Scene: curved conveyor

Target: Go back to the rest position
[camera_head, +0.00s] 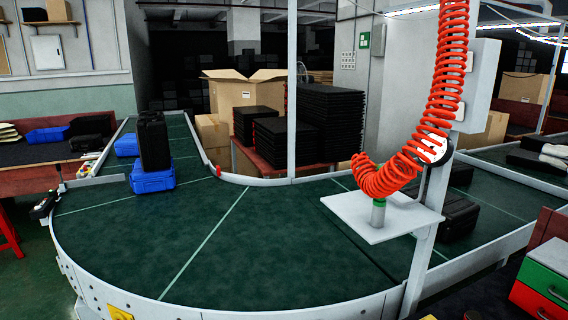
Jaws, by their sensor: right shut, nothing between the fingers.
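My left gripper is not in view.
The curved green conveyor (290,235) fills the middle, mostly bare. A black case (154,142) stands upright by a blue bin (152,177) on its left arm. Another black case (458,215) lies behind the post with the white plate (380,215). Red-green drawers (545,280) stand right.

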